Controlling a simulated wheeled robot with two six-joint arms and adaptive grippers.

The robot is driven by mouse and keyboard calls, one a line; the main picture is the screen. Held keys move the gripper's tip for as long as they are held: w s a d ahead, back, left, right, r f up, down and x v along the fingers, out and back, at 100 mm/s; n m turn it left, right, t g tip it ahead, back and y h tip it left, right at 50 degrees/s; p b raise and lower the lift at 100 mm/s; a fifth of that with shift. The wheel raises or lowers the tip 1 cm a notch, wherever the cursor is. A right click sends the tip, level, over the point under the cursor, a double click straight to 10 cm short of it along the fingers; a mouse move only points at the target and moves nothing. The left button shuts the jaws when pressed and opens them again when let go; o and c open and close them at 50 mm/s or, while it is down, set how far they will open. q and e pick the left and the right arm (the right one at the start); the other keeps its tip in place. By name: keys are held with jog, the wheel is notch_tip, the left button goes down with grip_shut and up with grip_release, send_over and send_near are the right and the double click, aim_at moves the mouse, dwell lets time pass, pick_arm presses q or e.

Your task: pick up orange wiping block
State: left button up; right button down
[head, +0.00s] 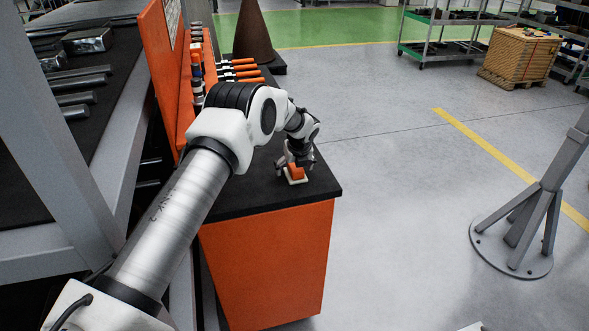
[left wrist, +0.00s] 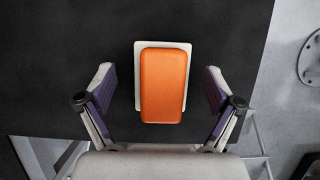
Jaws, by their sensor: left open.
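The orange wiping block (head: 297,172) rests on a pale plate (head: 301,181) near the front right corner of the black bench top. In the left wrist view the block (left wrist: 163,86) lies between the two fingers, with its pale plate (left wrist: 188,52) showing around it. My left gripper (head: 294,163) is right over the block, fingers pointing down. In the left wrist view the left gripper (left wrist: 160,95) is open, with a gap on each side of the block. My right gripper is not in view.
The orange cabinet (head: 268,265) carries the black bench top (head: 245,197). Orange-handled tools (head: 240,72) and a brown cone (head: 254,35) stand farther back. A grey rack (head: 60,235) is on the left. Open floor lies to the right, with a grey stand (head: 525,215).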

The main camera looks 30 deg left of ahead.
pick_arm(q)
jog(key=shift+d, duration=0.15)
jog(key=shift+d+r, duration=0.1)
jog(key=c, duration=0.5)
jog(key=shift+s, duration=0.1)
jog(key=c, duration=0.7)
jog(key=shift+c, duration=0.3)
jog(key=shift+r+b, duration=0.5)
jog(key=shift+r, duration=0.1)
jog(key=shift+b+v, duration=0.5)
jog(key=shift+v, duration=0.6)
jog(key=shift+c, duration=0.5)
jog(key=s+d+b, duration=0.1)
jog(key=s+d, duration=0.2)
jog(key=s+d+r+b, duration=0.1)
jog(key=s+d, duration=0.2)
jog(key=d, duration=0.1)
jog(key=s+d+b, duration=0.1)
jog(key=s+d, duration=0.2)
jog(key=d, duration=0.1)
jog(key=shift+s+r+b, duration=0.15)
jog(key=shift+r+b, duration=0.2)
jog(key=shift+s+d, duration=0.2)
jog(key=shift+d, duration=0.05)
